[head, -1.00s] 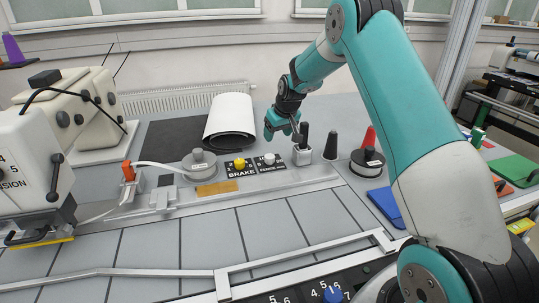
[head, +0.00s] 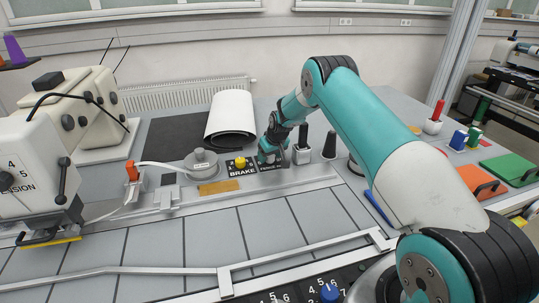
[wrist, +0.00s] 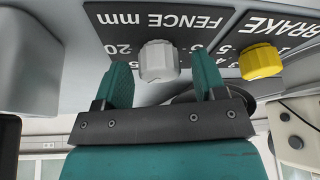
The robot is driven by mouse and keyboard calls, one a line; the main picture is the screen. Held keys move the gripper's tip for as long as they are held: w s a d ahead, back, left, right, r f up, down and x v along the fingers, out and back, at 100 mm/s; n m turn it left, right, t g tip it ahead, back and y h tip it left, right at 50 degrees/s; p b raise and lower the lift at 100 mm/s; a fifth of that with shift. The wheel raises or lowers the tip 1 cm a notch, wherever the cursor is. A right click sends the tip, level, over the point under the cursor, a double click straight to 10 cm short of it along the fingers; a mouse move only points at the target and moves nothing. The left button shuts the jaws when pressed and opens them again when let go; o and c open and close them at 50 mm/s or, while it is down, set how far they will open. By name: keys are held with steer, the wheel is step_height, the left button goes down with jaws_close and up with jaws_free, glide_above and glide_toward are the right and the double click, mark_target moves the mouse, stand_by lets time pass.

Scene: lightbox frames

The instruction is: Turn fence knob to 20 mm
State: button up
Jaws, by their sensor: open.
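The white fence knob (wrist: 158,62) sits on a dark plate (wrist: 110,22) lettered "FENCE mm", upside down in the wrist view. The number 20 shows beside the knob at the left, with other figures partly covered by the knob and fingers. My gripper (wrist: 161,68) is open, with one teal finger on either side of the knob. Gaps show between the knob and both fingers. In the head view my gripper (head: 266,153) is down at the fence plate and hides the knob. Which way the knob points cannot be made out.
The yellow brake knob (wrist: 261,61) is close beside my right finger in the wrist view. A grey round weight (head: 201,163) is at the left.

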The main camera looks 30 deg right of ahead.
steer(key=c, duration=0.9)
steer(key=shift+a+m+b, duration=0.1)
steer(key=shift+m+b, duration=0.2)
steer(key=shift+b, duration=0.1)
steer(key=shift+f+m+h+b, duration=0.15)
steer(key=shift+m+h+b, duration=0.15)
steer(key=shift+m+b, duration=0.3)
steer(key=m+h+b, duration=0.1)
steer(key=m+b, duration=0.2)
steer(key=shift+b, duration=0.3)
steer(key=m+g+h+b, duration=0.1)
steer(key=m+b, duration=0.1)
steer(key=m, duration=0.1)
steer(key=shift+w+a+m+b, duration=0.1)
steer(key=shift+m+b, duration=0.2)
steer(key=shift+b, duration=0.05)
steer(key=shift+m+g+h+b, duration=0.65)
steer(key=shift+m+b, duration=0.25)
steer(key=shift+m, duration=1)
steer(key=shift+r, duration=0.2)
